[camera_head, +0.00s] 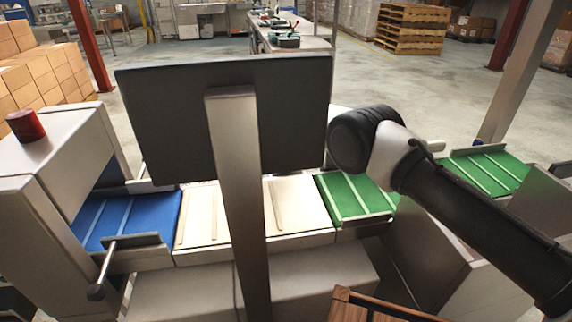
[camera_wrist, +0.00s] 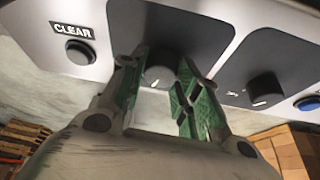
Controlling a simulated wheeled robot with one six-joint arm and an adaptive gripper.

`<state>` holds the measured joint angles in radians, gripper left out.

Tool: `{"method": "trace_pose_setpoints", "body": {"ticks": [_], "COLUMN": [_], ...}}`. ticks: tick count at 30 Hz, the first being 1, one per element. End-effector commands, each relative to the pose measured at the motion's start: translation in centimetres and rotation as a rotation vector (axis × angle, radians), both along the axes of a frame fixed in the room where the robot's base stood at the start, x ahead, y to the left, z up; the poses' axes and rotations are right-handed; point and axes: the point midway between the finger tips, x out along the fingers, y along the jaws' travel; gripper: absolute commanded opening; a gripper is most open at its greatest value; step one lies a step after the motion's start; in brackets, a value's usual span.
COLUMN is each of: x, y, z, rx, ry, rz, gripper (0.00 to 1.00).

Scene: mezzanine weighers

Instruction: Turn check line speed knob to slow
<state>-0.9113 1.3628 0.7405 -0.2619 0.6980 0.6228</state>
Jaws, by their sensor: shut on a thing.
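In the wrist view my gripper (camera_wrist: 161,64) has its green-padded fingers on either side of a dark round knob (camera_wrist: 158,77) and is shut on it. The knob sits on a dark plate on a light grey panel (camera_wrist: 121,14). Its label and pointer mark do not show clearly, so I cannot tell its setting or whether it is the check line speed knob. A second dark knob (camera_wrist: 263,88) with a pale pointer mark sits to the right on its own dark plate. In the head view my gripper is hidden; my arm reaches toward the dark back of an upright panel (camera_head: 165,120).
A dark button (camera_wrist: 80,51) under a CLEAR label is left of the gripped knob, and a blue button (camera_wrist: 308,103) is at the right. Blue (camera_head: 120,222), white (camera_head: 200,218) and green (camera_head: 345,195) conveyor sections run behind the panel's grey post (camera_head: 236,180).

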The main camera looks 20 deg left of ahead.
Motion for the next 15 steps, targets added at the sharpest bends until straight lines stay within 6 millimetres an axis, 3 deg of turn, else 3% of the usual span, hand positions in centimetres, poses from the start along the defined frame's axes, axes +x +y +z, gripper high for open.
{"method": "trace_pose_setpoints", "body": {"ticks": [15], "x": [0.26], "y": [-0.25], "z": [-0.01], "rx": [0.002], "ry": [0.0], "rz": [0.469], "gripper": [0.08]}}
